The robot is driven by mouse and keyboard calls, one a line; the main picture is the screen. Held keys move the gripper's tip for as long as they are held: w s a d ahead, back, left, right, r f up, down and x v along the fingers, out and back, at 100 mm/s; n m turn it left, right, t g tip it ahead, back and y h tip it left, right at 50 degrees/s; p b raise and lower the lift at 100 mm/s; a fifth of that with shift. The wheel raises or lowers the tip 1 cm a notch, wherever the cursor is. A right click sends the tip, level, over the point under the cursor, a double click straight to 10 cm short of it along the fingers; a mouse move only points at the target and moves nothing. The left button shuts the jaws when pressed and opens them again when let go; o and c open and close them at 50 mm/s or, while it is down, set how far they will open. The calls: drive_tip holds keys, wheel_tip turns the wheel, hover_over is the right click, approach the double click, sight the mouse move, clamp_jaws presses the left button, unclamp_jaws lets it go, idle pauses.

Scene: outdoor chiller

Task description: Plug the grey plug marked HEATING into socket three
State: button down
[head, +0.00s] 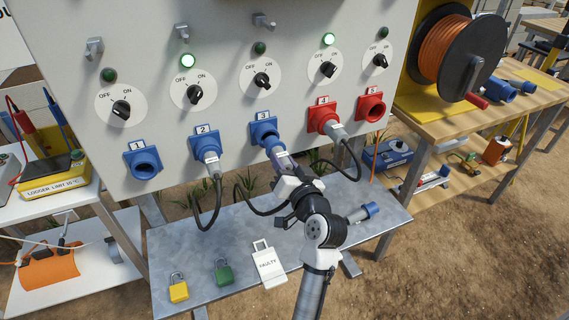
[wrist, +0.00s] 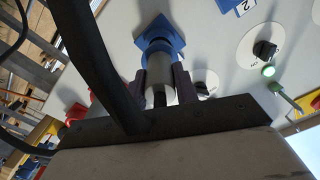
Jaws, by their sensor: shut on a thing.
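Socket three (head: 263,131) is a blue outlet on the grey panel; it also fills the top middle of the wrist view (wrist: 162,38). My gripper (head: 280,163) is right in front of it, shut on a grey plug (wrist: 160,78) with a dark cable. The plug is lined up with the socket and its front end meets the socket mouth; how deep it sits I cannot tell. No marking on it is readable. A second grey plug with a blue end (head: 362,213) lies on the metal table below.
Blue socket one (head: 143,160) and red socket five (head: 371,107) are empty. Plugs fill blue socket two (head: 206,146) and red socket four (head: 324,117). The metal table (head: 215,238) holds a yellow padlock (head: 178,289), green padlock (head: 223,273) and FAULTY tag (head: 268,264).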

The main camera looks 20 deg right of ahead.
sight(277, 152)
drive_tip(key=shift+w, duration=0.2)
drive_tip(key=shift+w, duration=1.15)
drive_tip(key=shift+w, duration=0.1)
drive_tip(key=shift+w+a, duration=0.1)
drive_tip(key=shift+w, duration=0.65)
drive_tip(key=c, duration=1)
unclamp_jaws()
drive_tip(key=shift+o, duration=0.4)
drive_tip(key=o, duration=0.4)
